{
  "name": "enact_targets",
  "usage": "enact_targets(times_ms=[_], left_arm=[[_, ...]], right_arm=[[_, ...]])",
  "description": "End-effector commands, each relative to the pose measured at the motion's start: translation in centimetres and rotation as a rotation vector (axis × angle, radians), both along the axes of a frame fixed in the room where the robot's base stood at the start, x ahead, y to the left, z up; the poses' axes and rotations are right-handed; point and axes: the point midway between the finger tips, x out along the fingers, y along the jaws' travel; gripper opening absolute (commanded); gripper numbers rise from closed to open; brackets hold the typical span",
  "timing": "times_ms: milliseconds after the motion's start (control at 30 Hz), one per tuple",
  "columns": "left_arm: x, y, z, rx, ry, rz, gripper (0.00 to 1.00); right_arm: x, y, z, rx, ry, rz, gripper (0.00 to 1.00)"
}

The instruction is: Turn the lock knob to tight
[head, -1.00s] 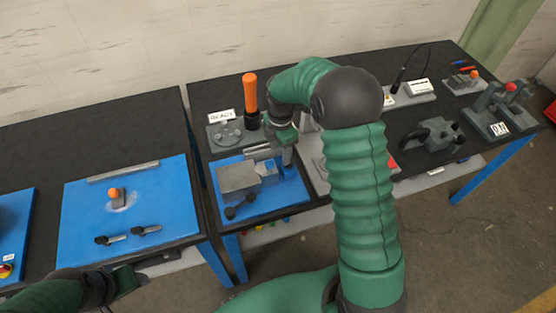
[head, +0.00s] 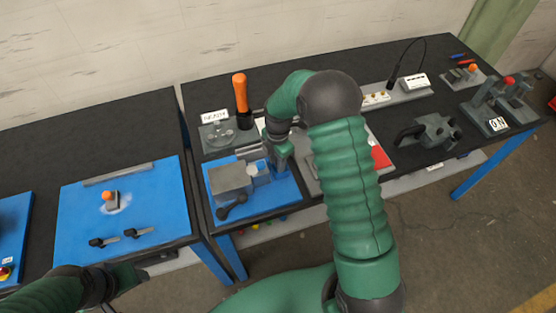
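On the middle table, a blue plate (head: 284,196) carries a grey block (head: 230,178) with a small pale round part (head: 252,170) at its right. A black lever-like knob (head: 233,206) sits at the block's front. I cannot tell which part is the lock knob, and no tight mark is readable. My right gripper (head: 281,163) points down over the plate's back right part, right of the grey block; its fingertips are small and partly hidden, so contact is unclear. My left gripper (head: 132,276) is low at the left, in front of the left table, apart from these parts.
An orange upright handle (head: 240,92) and a sign reading READY (head: 214,116) stand behind the plate. The left blue board (head: 75,215) holds an orange knob (head: 110,197) and two black levers. A dark clamp-like part (head: 432,133) lies to the right of my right arm.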

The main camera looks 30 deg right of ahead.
Motion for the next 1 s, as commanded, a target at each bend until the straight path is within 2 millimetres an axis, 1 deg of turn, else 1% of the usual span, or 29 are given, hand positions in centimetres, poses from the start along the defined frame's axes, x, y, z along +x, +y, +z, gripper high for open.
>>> enact_targets(times_ms=[33, 567, 767, 1000], left_arm=[[0.0, 0.0, 0.0, 0.0, 0.0, 0.0, 0.58], [0.0, 0.0, 0.0, 0.0, 0.0, 0.001, 0.58], [0.0, 0.0, 0.1, 0.0, 0.0, 0.001, 0.58], [0.0, 0.0, 0.3, 0.0, 0.0, 0.001, 0.58]], right_arm=[[-0.1, -1.2, 0.0, -0.017, 0.0, -0.012, 0.0], [-0.1, -0.5, 0.2, -0.019, 0.002, -0.031, 0.0], [-0.1, -0.3, 0.2, -0.016, 0.002, -0.111, 0.0], [0.1, -0.1, 0.2, -0.015, 0.002, -0.294, 0.0]])
